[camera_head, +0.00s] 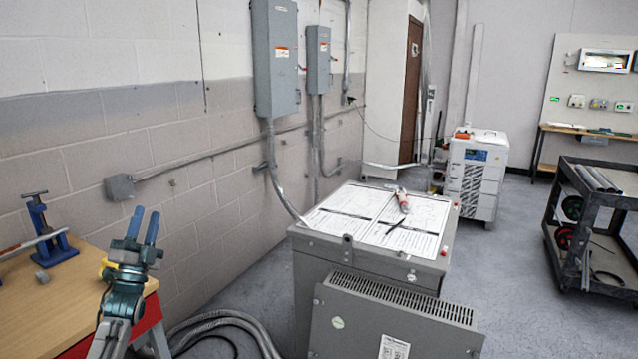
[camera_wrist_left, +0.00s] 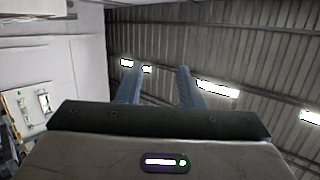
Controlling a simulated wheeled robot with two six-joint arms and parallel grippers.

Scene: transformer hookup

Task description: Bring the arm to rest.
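My left gripper (camera_head: 143,226) is raised at the lower left in the head view, with its two blue fingers pointing up. The fingers are apart with nothing between them. In the left wrist view the same fingers (camera_wrist_left: 155,88) stand apart against the ceiling, with an empty gap. The gripper is in front of the wooden bench's right end and touches nothing that I can see. My right gripper is not in either view.
A wooden bench (camera_head: 72,290) with a blue vise (camera_head: 50,232) is at the left. A grey transformer cabinet (camera_head: 320,262) with papers on top stands in the middle. Grey conduit (camera_head: 225,318) lies on the floor between them. A black cart (camera_head: 590,235) is at the right. Floor between cabinet and cart is clear.

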